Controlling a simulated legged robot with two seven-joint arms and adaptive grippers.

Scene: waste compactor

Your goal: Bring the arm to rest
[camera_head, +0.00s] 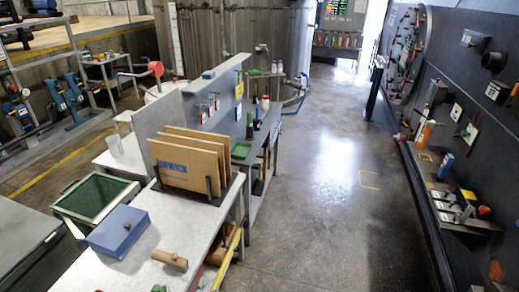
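Neither of my arms nor either gripper shows in the head view. The head view looks over a workshop with a light workbench (88,268) at the lower left. Several brown cardboard sheets (188,168) stand upright in a dark rack on the bench. A blue box (119,231) and a wooden cylinder-like piece (170,260) lie in front of them. A small green thing at the bottom edge is cut off by the frame.
A bare concrete floor (315,215) runs clear down the middle. A dark wall panel (478,95) with fittings and a low ledge lines the right. A green-lined tray (92,197) is left of the bench. A second bench with bottles (265,103) stands behind the cardboard.

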